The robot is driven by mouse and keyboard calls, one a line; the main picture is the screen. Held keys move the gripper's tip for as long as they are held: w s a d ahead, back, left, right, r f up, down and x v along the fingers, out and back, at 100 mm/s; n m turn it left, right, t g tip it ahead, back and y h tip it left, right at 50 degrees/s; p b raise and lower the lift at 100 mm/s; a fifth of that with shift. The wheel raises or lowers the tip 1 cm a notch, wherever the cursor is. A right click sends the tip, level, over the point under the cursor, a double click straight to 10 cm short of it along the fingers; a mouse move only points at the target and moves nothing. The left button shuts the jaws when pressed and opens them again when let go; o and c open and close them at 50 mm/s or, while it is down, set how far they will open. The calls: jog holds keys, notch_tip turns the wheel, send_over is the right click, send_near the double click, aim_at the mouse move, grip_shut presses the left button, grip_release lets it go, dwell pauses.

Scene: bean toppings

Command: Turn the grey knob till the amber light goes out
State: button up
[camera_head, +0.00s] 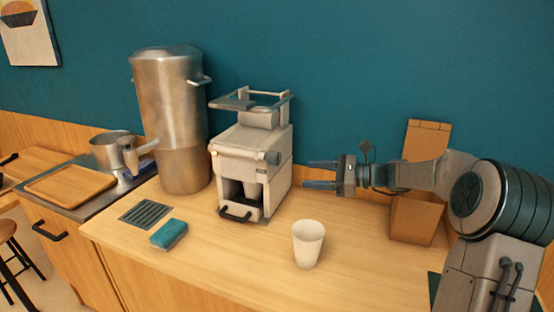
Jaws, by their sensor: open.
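A pale grey machine (253,150) stands on the counter against the teal wall. My gripper (320,174) is open and empty, to the right of the machine. Its two dark fingers point left toward the machine's right side, one above the other. A visible gap separates the fingertips from the machine and the knob.
A tall metal urn (172,110) stands close left of the machine. A white cup (308,244), a blue sponge (169,234) and a dark drain grate (146,213) are in front. A brown paper bag (417,220) stands behind my arm. The counter's middle right is clear.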

aim_at(279, 158)
jog(key=shift+m+t+y, duration=0.6)
jog(key=shift+m+t, duration=0.1)
jog(key=shift+m, duration=0.1)
jog(key=w+a, duration=0.2)
jog(key=a, duration=0.1)
jog(key=w+a+r+p, duration=0.1)
jog(key=w+a, duration=0.1)
jog(key=a, duration=0.2)
jog(key=w+a, duration=0.3)
jog(key=shift+a+r, duration=0.15)
jog(key=shift+a, duration=0.05)
jog(key=shift+c, duration=0.3)
jog(key=c, duration=0.9)
